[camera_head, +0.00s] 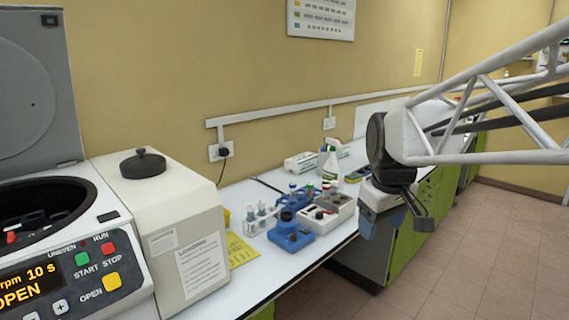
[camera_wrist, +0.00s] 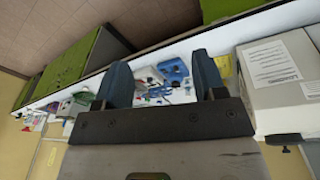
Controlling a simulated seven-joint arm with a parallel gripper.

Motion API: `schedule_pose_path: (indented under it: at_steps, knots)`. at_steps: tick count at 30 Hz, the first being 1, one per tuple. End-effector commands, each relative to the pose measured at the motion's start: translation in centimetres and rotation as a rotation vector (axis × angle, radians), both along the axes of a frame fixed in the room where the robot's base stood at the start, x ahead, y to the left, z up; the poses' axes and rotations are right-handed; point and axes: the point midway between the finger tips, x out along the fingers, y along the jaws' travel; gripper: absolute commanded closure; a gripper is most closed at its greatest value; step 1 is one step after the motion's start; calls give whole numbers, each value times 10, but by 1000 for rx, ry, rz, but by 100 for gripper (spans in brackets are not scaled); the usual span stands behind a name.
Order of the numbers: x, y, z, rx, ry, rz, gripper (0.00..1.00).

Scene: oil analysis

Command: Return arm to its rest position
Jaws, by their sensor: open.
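My gripper (camera_head: 395,215) hangs near the front edge of the white bench (camera_head: 262,272), over the green cabinet side, at the right of the head view. In the wrist view my gripper (camera_wrist: 162,82) shows two dark fingers spread apart with nothing held between them. Beyond the fingers lie the blue rack (camera_wrist: 173,70) and small bench items. My arm reaches in from the upper right of the head view.
A centrifuge (camera_head: 50,225) with raised lid and "OPEN" display stands at left, beside a beige box-shaped instrument (camera_head: 165,235). Blue racks (camera_head: 290,236), a tube stand (camera_head: 258,220) and a spray bottle (camera_head: 331,168) occupy the bench. The floor (camera_head: 480,240) at right is clear.

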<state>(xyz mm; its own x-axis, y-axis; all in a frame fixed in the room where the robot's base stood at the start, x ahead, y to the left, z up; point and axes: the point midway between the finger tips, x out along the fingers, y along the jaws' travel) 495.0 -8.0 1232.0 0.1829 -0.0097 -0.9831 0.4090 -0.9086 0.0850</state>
Motion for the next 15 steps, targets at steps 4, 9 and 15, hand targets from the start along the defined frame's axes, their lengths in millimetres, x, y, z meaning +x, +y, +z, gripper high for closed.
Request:
schedule_pose_path:
  at_steps: [4,9,15]
  knots:
    - [-39,1,-14,16,-11,-83,36]
    - [-79,2,-33,35,-22,-181,36]
    - [-125,3,-57,60,-37,-296,36]
